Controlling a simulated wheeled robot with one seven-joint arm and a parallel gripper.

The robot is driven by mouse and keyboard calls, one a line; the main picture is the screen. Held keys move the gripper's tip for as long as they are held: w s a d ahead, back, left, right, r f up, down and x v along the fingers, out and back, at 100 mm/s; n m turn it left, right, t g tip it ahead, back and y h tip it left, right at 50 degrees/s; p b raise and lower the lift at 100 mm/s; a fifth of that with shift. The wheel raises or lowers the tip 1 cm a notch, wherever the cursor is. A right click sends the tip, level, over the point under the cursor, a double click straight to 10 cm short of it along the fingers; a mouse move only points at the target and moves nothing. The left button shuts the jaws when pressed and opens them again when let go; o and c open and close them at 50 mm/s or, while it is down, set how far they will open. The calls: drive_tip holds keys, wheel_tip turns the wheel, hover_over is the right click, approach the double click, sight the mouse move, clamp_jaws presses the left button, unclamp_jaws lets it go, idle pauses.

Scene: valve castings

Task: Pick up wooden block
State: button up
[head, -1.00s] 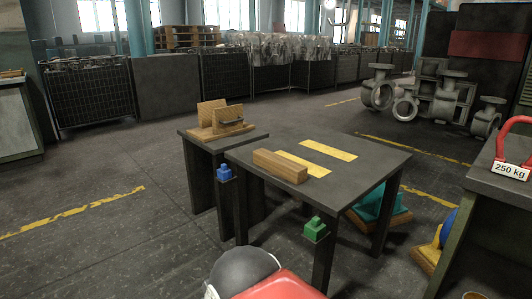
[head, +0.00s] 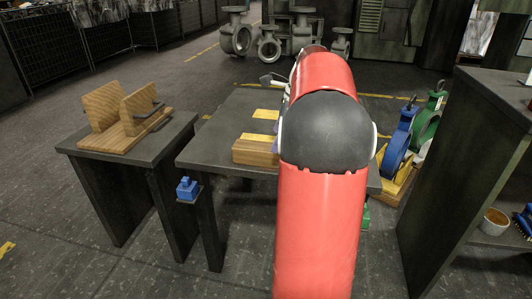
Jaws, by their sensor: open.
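The wooden block (head: 256,152) lies on the dark grey table (head: 215,140) in the head view, near the table's front edge. Its left part shows; its right end is hidden behind my red arm. My arm reaches up across the middle of the view and over the table. My gripper is hidden behind the arm, so its fingers and their distance from the block do not show.
A lower side table (head: 85,148) at left holds a wooden fixture (head: 125,125) with a handle. A blue piece (head: 187,188) sits on a bracket between the tables. A dark cabinet (head: 465,160) stands close at right.

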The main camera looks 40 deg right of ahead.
drive_tip(key=shift+w+d+f+m, duration=0.15)
drive_tip(key=shift+d+m, duration=0.1)
drive_tip(key=shift+d, duration=0.2)
drive_tip(key=shift+d+f+m, duration=0.1)
drive_tip(key=shift+d+m, duration=0.15)
drive_tip(key=shift+d, duration=0.15)
drive_tip(key=shift+d+f, duration=0.2)
drive_tip(key=shift+f, duration=0.05)
drive_tip(key=x, duration=0.2)
drive_tip(key=b+x, duration=0.1)
drive_tip(key=x, duration=0.4)
drive_tip(key=shift+a, duration=0.35)
drive_tip(key=c, duration=1.3)
drive_tip(key=shift+r, duration=0.1)
drive_tip(key=shift+c, duration=0.2)
